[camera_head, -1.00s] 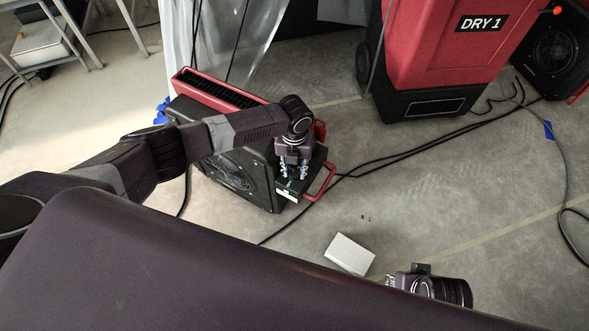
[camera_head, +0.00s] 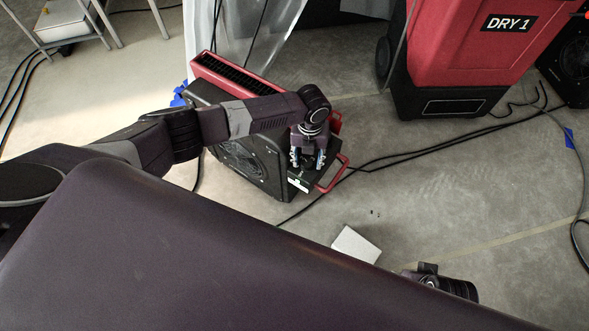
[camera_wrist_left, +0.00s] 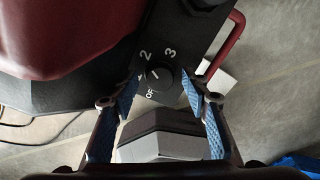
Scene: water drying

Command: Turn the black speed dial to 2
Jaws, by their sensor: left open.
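The black speed dial (camera_wrist_left: 158,79) is round and sits on a dark control panel (camera_wrist_left: 185,30) with white marks OFF, 2 and 3 around it. A small white line shows on the dial's upper left; I cannot tell exactly which mark it points to. My left gripper (camera_wrist_left: 161,92) is open, its blue-padded fingers on either side of the dial with gaps. In the head view my left gripper (camera_head: 308,162) points down over the panel end of the black and red air mover (camera_head: 225,76) and hides the dial. Part of my right wrist (camera_head: 445,284) shows at the bottom right; its fingers are mostly hidden.
A red handle (camera_head: 335,175) stands beside the panel. A pale box (camera_head: 356,244) lies on the floor to the right. A red and black machine marked DRY 1 (camera_head: 465,55) stands behind. Black cables (camera_head: 430,147) cross the floor.

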